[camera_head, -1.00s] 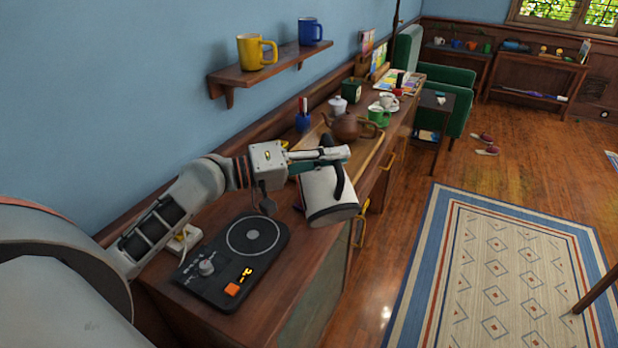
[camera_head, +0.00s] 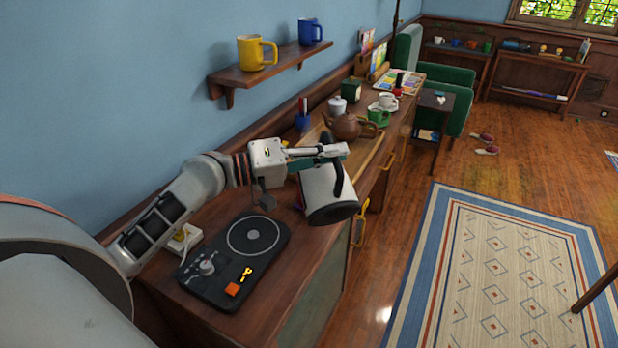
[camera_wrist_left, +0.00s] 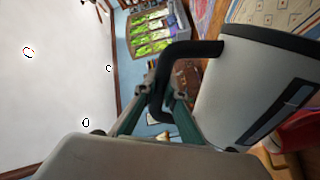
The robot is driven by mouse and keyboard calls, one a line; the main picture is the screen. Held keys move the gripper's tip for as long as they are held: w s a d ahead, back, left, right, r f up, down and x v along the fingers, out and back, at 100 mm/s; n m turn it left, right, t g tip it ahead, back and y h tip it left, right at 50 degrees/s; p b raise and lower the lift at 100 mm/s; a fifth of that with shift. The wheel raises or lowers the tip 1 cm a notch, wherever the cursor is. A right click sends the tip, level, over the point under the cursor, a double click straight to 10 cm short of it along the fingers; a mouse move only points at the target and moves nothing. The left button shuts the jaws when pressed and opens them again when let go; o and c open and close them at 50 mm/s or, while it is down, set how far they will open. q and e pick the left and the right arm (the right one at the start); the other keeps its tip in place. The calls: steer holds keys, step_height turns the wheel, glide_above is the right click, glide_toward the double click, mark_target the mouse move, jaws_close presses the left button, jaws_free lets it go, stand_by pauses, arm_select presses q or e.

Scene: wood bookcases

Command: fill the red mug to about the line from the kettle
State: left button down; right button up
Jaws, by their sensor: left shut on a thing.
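The kettle (camera_head: 322,187) is white with a black base and black handle; it also fills the right of the left wrist view (camera_wrist_left: 250,88). My left gripper (camera_head: 337,153) is shut on the kettle's handle and holds it tilted near the sideboard's front edge. The gripper also shows in the left wrist view (camera_wrist_left: 162,98). In the head view I cannot make out the red mug; the kettle covers that part. A red surface (camera_wrist_left: 302,132) shows partly behind the kettle in the left wrist view; I cannot tell for sure that it is the mug. The line and water are not visible.
A black hotplate (camera_head: 222,270) lies on the sideboard near my arm. Behind the kettle are a brown teapot (camera_head: 346,126), a green cup (camera_head: 378,117) and a tray (camera_head: 372,150). Yellow (camera_head: 256,52) and blue (camera_head: 310,31) mugs stand on the wall shelf (camera_head: 270,75).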

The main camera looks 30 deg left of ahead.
arm_select(q)
steer(key=shift+w+a+r, duration=0.2)
steer(key=shift+r, duration=0.15)
stand_by(0.9)
